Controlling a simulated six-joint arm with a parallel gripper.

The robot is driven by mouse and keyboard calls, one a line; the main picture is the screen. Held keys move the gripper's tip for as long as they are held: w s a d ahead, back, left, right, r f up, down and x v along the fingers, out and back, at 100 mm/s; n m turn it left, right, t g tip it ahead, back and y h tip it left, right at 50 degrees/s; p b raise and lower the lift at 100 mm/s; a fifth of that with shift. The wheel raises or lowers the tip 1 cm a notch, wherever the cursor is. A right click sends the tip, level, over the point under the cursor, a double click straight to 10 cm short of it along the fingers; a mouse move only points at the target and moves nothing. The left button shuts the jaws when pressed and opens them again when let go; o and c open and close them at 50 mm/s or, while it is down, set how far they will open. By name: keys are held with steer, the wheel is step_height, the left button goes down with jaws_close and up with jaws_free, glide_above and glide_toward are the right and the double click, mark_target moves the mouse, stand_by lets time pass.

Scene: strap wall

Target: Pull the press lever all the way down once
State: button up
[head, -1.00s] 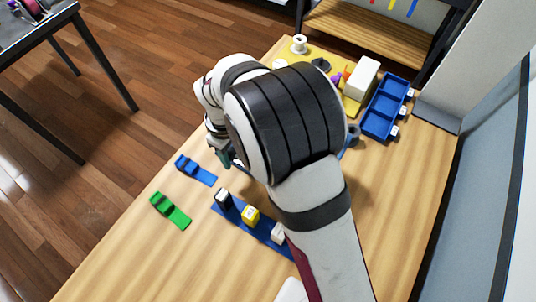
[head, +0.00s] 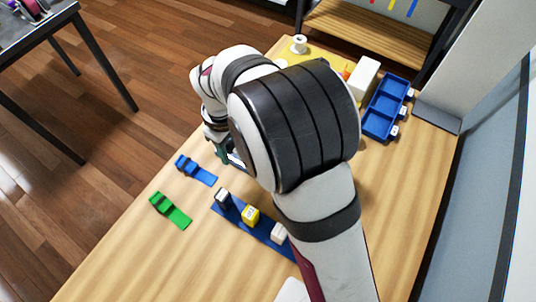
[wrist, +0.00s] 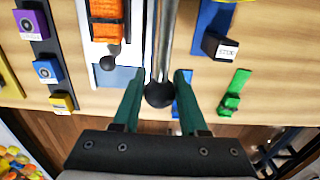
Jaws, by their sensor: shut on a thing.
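The press lever shows in the wrist view as a pale metal rod (wrist: 168,40) running down the picture to a black ball knob (wrist: 159,95). My gripper's two green fingers (wrist: 160,76) stand on either side of the knob and are shut on it. In the head view my gripper (head: 230,155) is partly hidden by my own arm, low over the table just beyond the blue clip. The lever and the press body are hidden behind my arm there, so how far down the lever is cannot be told.
A blue clip (head: 196,170) and a green clip (head: 171,211) lie near the table's left edge. A blue strip with small blocks (head: 251,215) is nearer. A blue tray (head: 378,122) stands at back right. In the wrist view an orange part (wrist: 106,28) is left of the rod.

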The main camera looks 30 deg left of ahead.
mark_target(230, 144)
steer(key=shift+d+r, duration=0.2)
steer(key=shift+r, duration=2.1)
steer(key=shift+d+r, duration=0.35)
steer(key=shift+r, duration=0.45)
steer(key=shift+d+r, duration=0.3)
steer(key=shift+r, duration=0.5)
steer(key=o, duration=0.9)
step_height(230, 144, up, 7)
